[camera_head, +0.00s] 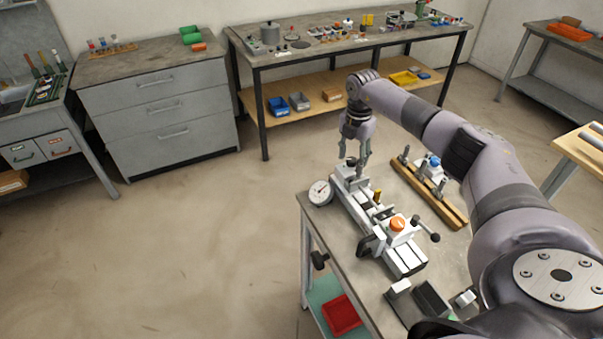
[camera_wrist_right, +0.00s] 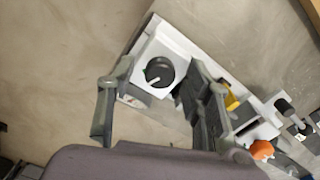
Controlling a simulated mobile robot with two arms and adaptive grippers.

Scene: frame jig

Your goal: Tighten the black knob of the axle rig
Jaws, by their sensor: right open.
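The axle rig (camera_head: 379,222) is a long white and grey fixture lying along the near table, with an orange knob (camera_head: 397,224) towards its near end. In the right wrist view the black knob (camera_wrist_right: 160,72) is round, with a white pointer line, on a white plate at the rig's end. My right gripper (camera_head: 354,157) is open above the far end of the rig. In the wrist view its fingers lie to either side of the knob, apart from each other with nothing held. In the head view the fingers largely hide the knob. My left gripper is out of view.
A dial gauge (camera_head: 320,192) stands beside the rig's far end. A wooden rack (camera_head: 429,192) with upright pegs lies to the rig's right. Grey blocks (camera_head: 431,300) stand at the table's near end. A red bin (camera_head: 342,314) sits on the shelf below. The floor on the left is clear.

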